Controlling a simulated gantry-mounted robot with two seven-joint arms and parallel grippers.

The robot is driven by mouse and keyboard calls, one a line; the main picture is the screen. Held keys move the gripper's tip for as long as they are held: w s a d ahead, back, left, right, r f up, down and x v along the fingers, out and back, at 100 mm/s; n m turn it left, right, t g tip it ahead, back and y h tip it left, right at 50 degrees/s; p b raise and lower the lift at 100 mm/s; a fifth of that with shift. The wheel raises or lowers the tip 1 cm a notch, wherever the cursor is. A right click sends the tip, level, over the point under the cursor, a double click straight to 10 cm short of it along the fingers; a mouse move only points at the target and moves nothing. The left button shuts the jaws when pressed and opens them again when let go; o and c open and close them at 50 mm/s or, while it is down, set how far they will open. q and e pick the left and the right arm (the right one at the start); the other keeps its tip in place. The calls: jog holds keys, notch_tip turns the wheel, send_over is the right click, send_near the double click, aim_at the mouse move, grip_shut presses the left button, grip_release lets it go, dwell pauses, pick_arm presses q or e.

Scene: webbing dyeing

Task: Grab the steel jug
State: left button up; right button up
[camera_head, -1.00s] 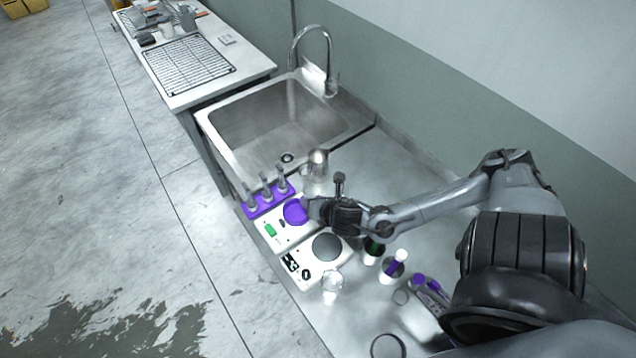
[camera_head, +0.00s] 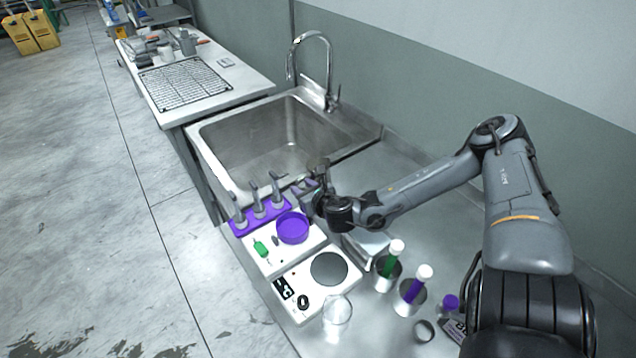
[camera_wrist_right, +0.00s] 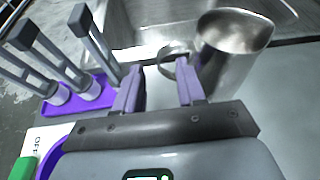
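The steel jug (camera_wrist_right: 232,50) stands at the upper right of the right wrist view, on the steel counter beside the sink. Its loop handle (camera_wrist_right: 168,62) points toward my right gripper (camera_wrist_right: 158,85). The two purple-grey fingers are apart with nothing clamped between them. The handle shows just beyond the fingertips, near the right finger; I cannot tell whether they touch. In the head view my right gripper (camera_head: 306,187) is near the sink's front edge, and the jug is not clearly visible behind it and the wrist. My left gripper is in neither view.
A purple rack (camera_head: 262,214) with upright grey-handled tools stands left of the gripper. A scale with a purple dish (camera_head: 292,228) and a hotplate (camera_head: 329,268) are close by. A glass beaker (camera_head: 337,311) and steel cups with capped tubes stand nearer. The sink (camera_head: 262,150) is empty.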

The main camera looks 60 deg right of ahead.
jog(key=b+x, duration=0.1)
jog(key=x, duration=0.3)
jog(key=shift+s+b, duration=0.1)
jog(key=shift+b, duration=0.3)
jog(key=shift+b+x, duration=0.3)
jog(key=shift+x, duration=0.6)
grip_shut()
